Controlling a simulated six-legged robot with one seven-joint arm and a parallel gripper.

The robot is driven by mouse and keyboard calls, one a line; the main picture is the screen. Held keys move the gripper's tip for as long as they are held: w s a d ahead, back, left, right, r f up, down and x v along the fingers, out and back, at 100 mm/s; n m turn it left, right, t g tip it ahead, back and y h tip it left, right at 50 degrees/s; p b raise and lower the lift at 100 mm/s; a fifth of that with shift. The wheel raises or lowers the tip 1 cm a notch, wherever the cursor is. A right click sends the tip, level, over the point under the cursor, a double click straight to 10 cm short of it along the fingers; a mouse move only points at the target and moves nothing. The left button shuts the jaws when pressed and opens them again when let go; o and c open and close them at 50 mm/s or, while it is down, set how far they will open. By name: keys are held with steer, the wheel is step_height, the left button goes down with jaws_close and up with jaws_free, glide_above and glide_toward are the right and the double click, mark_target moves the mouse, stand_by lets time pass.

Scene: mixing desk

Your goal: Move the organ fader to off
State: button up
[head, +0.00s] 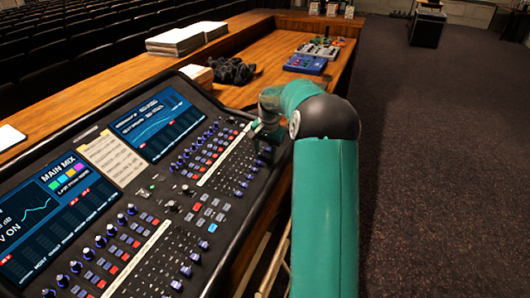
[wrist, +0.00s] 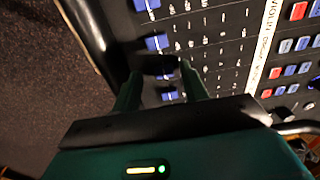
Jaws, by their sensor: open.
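The mixing desk (head: 215,205) carries rows of blue fader caps. In the wrist view, blue caps show at the top (wrist: 157,42) and below, between my fingers (wrist: 170,96). My gripper (wrist: 158,72) is open, its two green fingers reaching down to the fader area. A dark, shaded shape (wrist: 157,65) lies between the fingertips; it looks like a fader cap, but I cannot tell whether either finger touches it. The white label strip (wrist: 262,45) shows "VIOLIN"; I cannot read an organ label. In the head view my gripper (head: 265,138) is over the desk's far right end, partly hidden by my arm.
Rows of red and blue buttons (wrist: 290,70) lie beside the label strip. A paper sheet (head: 113,158) lies between the desk's screens. Paper stacks (head: 175,41), a dark cable bundle (head: 231,71) and a blue pedal (head: 305,64) sit behind the desk. Open floor is at right.

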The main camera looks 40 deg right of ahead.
mark_target(268, 161)
step_height(268, 161, up, 13)
steer(key=s, duration=0.1)
steer(key=shift+d+r, duration=0.15)
steer(key=shift+d, duration=0.15)
steer(key=shift+s, duration=0.1)
steer(key=s+a+r+n+t+h, duration=0.1)
steer(key=s+a+r+n, duration=0.3)
steer(key=a, duration=0.6)
steer(key=s+a+r+n+t, duration=0.1)
steer(key=s+a+r+n, duration=0.1)
steer(key=s+a+r, duration=0.6)
steer(key=s+a+f+n+t, duration=0.1)
steer(key=s+a+f+n, duration=0.2)
steer(key=s+a, duration=0.4)
steer(key=s+a+f+n+t, duration=0.1)
steer(key=s+a+f+n, duration=0.2)
steer(key=s+a+f, duration=0.3)
steer(key=s+a, duration=0.1)
steer(key=s, duration=0.2)
steer(key=shift+s+a+t, duration=0.15)
steer(key=shift+a+t, duration=0.15)
